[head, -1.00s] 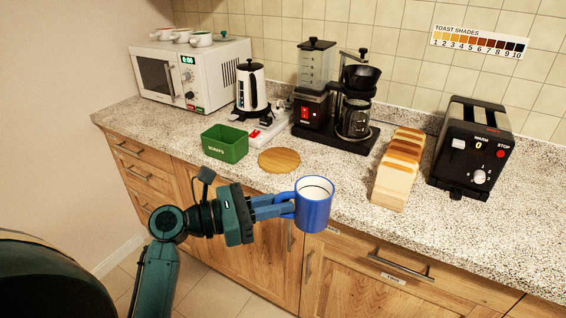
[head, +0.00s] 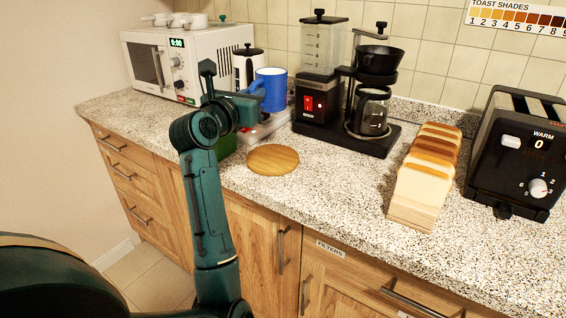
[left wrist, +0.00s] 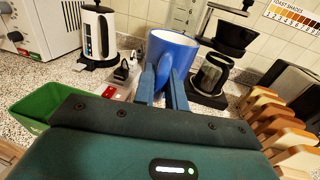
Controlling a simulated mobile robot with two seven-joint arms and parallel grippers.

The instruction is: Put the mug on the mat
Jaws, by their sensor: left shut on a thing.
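The blue mug (head: 271,91) is upright and raised above the counter, in front of the kettle and the coffee machine. My left gripper (head: 256,97) is shut on it; in the left wrist view the two blue fingers (left wrist: 161,88) reach to the mug (left wrist: 172,55) on its near side, where its handle is. No blue mat shows as such; a round wooden mat (head: 273,159) lies bare on the counter, below and in front of the mug. My right gripper is not in view.
A green scraps bin (left wrist: 45,105) is left of the gripper, mostly hidden by my arm in the head view. The kettle (head: 247,68) and coffee machine (head: 370,100) stand behind. Sliced bread (head: 425,175) and a toaster (head: 520,150) are at the right. Counter around the mat's right is clear.

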